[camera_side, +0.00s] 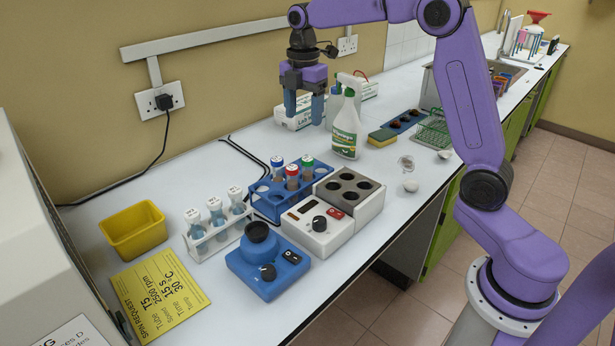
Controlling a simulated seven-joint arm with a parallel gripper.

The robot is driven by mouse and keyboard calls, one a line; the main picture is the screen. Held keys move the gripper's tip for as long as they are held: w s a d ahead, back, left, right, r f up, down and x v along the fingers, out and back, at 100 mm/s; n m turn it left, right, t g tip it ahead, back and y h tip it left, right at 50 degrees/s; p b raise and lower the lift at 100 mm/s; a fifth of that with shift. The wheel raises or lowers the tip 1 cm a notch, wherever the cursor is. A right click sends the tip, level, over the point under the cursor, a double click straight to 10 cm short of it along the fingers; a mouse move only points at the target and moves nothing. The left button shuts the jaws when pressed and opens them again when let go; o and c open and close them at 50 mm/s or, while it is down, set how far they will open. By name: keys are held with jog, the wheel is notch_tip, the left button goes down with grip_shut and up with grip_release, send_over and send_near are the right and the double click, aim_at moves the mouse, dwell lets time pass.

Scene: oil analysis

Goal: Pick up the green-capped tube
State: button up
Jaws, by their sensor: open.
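The green-capped tube (308,168) stands upright in a blue rack (262,207). My gripper (304,108) is open and empty, pointing down. In the picture it is above the rack, apart from the green-capped tube. The lower part of the tube is hidden by the rack and the tube holder block in front.
A grey heating block with dial (318,231) stands in front of the rack. A blue mixer (266,265), a white rack of white-capped tubes (208,240) and a yellow bin (134,232) are to the left. A spray bottle (346,130) stands close to my gripper's right.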

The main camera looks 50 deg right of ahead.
jog(key=w+d, duration=0.2)
send_near(308, 159)
jog(key=shift+n, duration=0.3)
notch_tip(308, 159, down, 7)
jog(key=shift+w+a+r, duration=0.15)
jog(key=shift+d+f, duration=0.2)
jog(key=shift+f, duration=2.5)
jog(key=c, duration=1.1)
